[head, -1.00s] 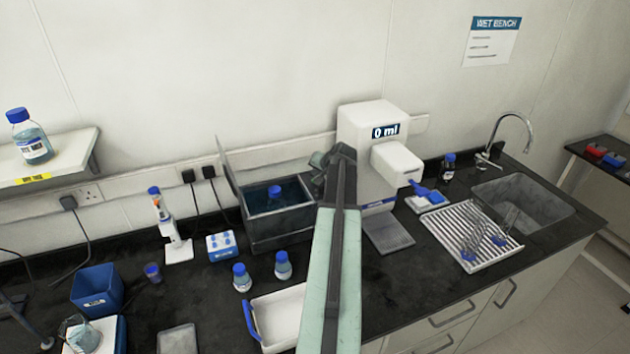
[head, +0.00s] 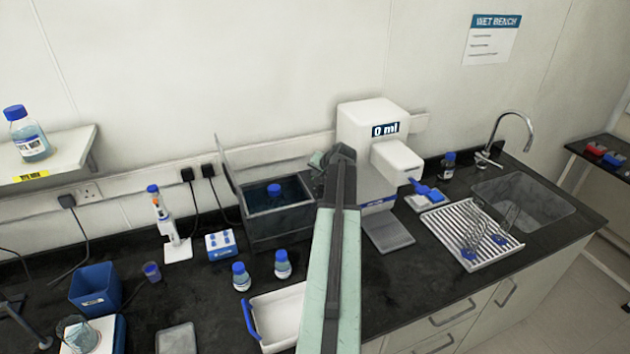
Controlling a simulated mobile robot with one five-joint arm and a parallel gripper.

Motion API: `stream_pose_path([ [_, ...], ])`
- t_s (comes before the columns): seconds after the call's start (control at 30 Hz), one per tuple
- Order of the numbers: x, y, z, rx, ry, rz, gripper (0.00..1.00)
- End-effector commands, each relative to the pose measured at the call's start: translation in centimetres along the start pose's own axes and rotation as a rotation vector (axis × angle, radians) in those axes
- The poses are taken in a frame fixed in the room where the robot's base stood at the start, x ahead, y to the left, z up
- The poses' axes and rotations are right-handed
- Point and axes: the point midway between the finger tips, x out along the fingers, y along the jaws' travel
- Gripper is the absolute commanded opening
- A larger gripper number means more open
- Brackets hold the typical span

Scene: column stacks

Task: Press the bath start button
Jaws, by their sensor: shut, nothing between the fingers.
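The bath is a dark open-topped box (head: 272,235) with blue liquid and a blue-capped bottle (head: 275,197) in it, left of centre on the bench. Its lid stands raised at its left. My arm rises from the bottom centre and bends near the bath's right end. A short pale green and dark part of my arm shows left of the bend, by the bath's back right corner. The fingers of my gripper cannot be made out; my arm covers that area. No start button can be picked out on the bath.
A white dispenser (head: 362,130) reading 0 ml stands close right of my arm. Two blue-capped bottles (head: 241,276) (head: 283,264) and a white tray (head: 275,318) are in front of the bath. A drying rack (head: 455,215) and sink (head: 535,200) are farther right.

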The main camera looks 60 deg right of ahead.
Motion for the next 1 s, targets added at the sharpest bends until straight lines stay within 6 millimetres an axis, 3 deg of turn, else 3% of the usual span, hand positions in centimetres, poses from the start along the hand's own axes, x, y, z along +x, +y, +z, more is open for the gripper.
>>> stream_pose_path([
  [1.0, 0.63, 0.35, 0.49, -0.001, -0.001, -0.001, 0.00],
])
